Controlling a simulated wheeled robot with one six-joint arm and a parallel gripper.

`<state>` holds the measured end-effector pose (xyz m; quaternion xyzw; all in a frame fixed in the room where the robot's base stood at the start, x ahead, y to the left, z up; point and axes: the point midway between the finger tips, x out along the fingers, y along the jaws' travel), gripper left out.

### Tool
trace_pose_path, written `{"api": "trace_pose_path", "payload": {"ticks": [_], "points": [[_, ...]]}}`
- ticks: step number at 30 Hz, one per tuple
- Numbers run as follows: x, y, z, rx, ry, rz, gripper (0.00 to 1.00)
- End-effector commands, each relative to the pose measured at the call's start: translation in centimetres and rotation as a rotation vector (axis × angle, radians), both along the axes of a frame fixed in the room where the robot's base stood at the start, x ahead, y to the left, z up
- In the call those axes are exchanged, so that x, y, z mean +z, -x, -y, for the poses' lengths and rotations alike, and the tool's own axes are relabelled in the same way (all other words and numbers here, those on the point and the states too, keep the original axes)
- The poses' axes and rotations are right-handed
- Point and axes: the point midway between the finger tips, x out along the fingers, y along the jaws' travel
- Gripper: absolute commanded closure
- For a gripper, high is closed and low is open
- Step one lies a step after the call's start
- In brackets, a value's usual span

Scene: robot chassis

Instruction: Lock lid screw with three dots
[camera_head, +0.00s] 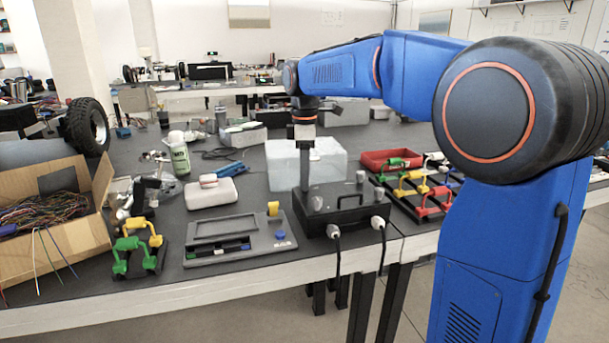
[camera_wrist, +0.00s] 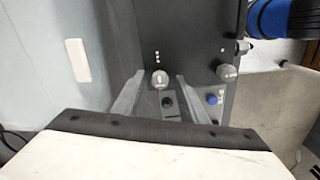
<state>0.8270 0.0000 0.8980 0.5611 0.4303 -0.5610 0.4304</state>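A black box (camera_head: 345,208) with grey knob-shaped lid screws stands near the table's front edge. In the wrist view, one grey screw (camera_wrist: 160,79) has a column of what looks like three white dots beside it. My gripper (camera_wrist: 160,77) is open and empty, pointing down. Its fingertips appear on either side of the dotted screw in the wrist view; I cannot tell whether they touch it. In the head view my gripper (camera_head: 304,182) is over the box's back-left part and hides that screw.
A grey tray (camera_head: 215,256) with yellow and blue pieces lies left of the box. A translucent container (camera_head: 330,165) stands behind it. Coloured clamp-like pieces (camera_head: 415,185) and a red bin (camera_head: 392,158) are to the right. Two cables (camera_head: 381,240) hang from the box's front.

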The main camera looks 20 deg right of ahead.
Motion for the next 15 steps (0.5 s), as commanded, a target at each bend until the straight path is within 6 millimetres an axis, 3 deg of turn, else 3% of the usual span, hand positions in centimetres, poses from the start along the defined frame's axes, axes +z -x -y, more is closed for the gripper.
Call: {"api": "trace_pose_path", "payload": {"ticks": [3,8,9,15], "points": [[0.01,0.00,0.00,0.000,0.000,0.000,0.61],[0.03,0.00,0.00,0.000,0.000,0.000,0.97],[0.03,0.00,0.00,0.000,0.000,0.000,1.00],[0.04,-0.01,0.00,-0.007,0.000,0.000,1.00]]}}
